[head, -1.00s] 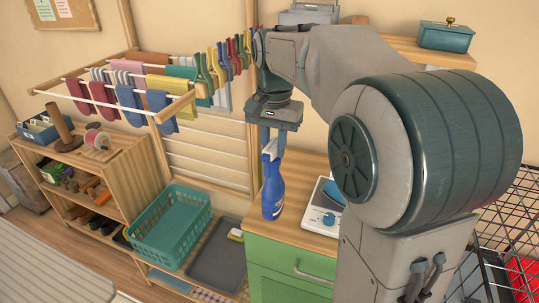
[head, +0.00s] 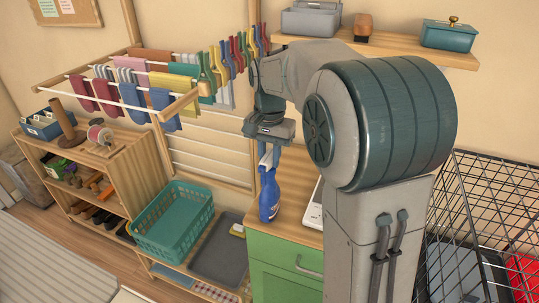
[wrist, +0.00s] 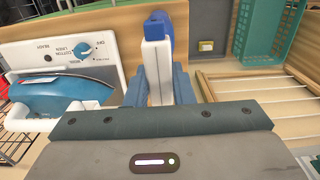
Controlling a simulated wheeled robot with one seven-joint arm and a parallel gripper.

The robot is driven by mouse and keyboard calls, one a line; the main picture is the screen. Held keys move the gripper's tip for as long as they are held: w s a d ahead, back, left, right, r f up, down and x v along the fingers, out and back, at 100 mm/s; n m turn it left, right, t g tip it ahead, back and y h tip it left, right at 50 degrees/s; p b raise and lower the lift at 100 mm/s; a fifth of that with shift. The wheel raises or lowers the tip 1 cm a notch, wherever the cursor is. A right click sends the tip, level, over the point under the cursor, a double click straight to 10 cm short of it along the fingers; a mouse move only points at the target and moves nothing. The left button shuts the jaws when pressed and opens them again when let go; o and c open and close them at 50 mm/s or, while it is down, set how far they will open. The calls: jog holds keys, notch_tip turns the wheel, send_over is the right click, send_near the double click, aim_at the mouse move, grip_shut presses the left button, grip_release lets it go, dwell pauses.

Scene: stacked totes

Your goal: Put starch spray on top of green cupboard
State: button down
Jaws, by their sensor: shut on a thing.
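The starch spray is a blue bottle (head: 269,194) with a white trigger head, upright at the left edge of the green cupboard's (head: 285,262) wooden top. My gripper (head: 268,150) is above the bottle, pointing down and shut on its head. In the wrist view the spray's white and blue head (wrist: 158,55) sits between the blue fingers of my gripper (wrist: 160,88). I cannot tell whether the bottle's base touches the cupboard top.
A white device with a blue iron (wrist: 60,93) is on the cupboard top beside the spray. A teal basket (head: 172,222) and grey tray (head: 217,249) are on a low shelf at left. A drying rack (head: 150,100) is behind. A wire cage (head: 485,220) stands at right.

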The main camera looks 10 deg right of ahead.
jog(key=c, duration=1.3)
grip_release()
jog(key=shift+f, duration=0.1)
jog(key=shift+o, duration=0.2)
notch_tip(320, 180, up, 12)
jog(key=s+d+f+n+t, duration=0.1)
jog(key=s+f+n, duration=0.2)
jog(key=s+f, duration=0.4)
jog(key=s+d+f+n+t, duration=0.1)
jog(key=s+f+n, duration=0.3)
jog(key=s, duration=1.1)
jog(key=shift+f+t, duration=0.6)
jog(key=shift+f, duration=0.85)
